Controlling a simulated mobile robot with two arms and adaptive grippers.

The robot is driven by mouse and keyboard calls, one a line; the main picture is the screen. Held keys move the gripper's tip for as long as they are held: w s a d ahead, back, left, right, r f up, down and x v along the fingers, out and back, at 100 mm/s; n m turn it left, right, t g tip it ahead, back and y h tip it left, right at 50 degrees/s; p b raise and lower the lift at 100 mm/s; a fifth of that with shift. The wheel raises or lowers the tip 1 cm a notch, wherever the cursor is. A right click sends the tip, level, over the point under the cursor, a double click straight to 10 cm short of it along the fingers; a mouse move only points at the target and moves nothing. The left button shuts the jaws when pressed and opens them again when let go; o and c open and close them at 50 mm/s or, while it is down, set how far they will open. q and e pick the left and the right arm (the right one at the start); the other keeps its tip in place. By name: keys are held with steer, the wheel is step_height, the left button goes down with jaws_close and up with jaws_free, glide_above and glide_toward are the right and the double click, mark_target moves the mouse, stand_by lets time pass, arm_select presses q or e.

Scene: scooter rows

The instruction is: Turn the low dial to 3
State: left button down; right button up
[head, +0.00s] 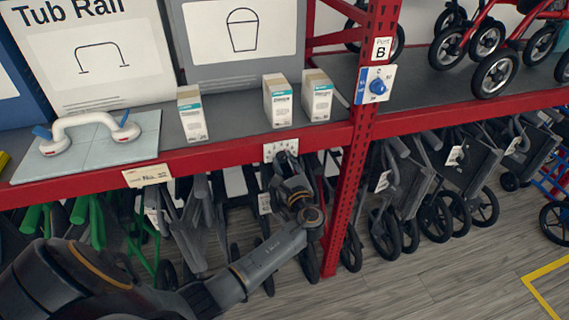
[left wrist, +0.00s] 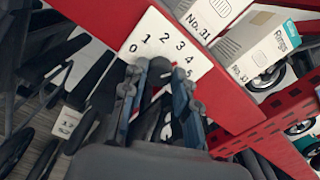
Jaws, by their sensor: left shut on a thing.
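The low dial's white number plate (head: 280,148) is on the red shelf edge, left of the red upright. In the left wrist view, its plate (left wrist: 168,38) shows the numbers 0 to 5 in an arc. My left gripper (head: 285,158) is right at the plate, coming from below. In the left wrist view, its two fingers (left wrist: 160,72) close over the lower middle of the plate, on the dial's knob. The knob is mostly hidden between the fingers, so I cannot tell which number it points to. My right gripper is not in view.
A blue dial (head: 377,86) on another plate is higher on the red upright (head: 349,190). White boxes (head: 278,101) and a tub rail (head: 90,130) stand on the shelf above. Folded walkers and wheeled frames (head: 440,180) crowd below. Wooden floor (head: 420,285) is clear at lower right.

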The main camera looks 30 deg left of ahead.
arm_select(q)
steer(key=shift+f+n+b, duration=0.2)
steer(key=shift+n+b, duration=0.9)
steer(key=shift+n, duration=0.1)
steer(key=shift+r+n+b, duration=0.15)
steer(key=shift+n+b, duration=1.15)
steer(key=shift+n, duration=0.2)
steer(key=c, duration=1)
jaws_free()
steer(key=shift+s+d, duration=0.1)
steer(key=shift+s, duration=0.05)
steer(key=v, duration=1.1)
steer(key=shift+s+d, duration=0.2)
steer(key=shift+d, duration=0.1)
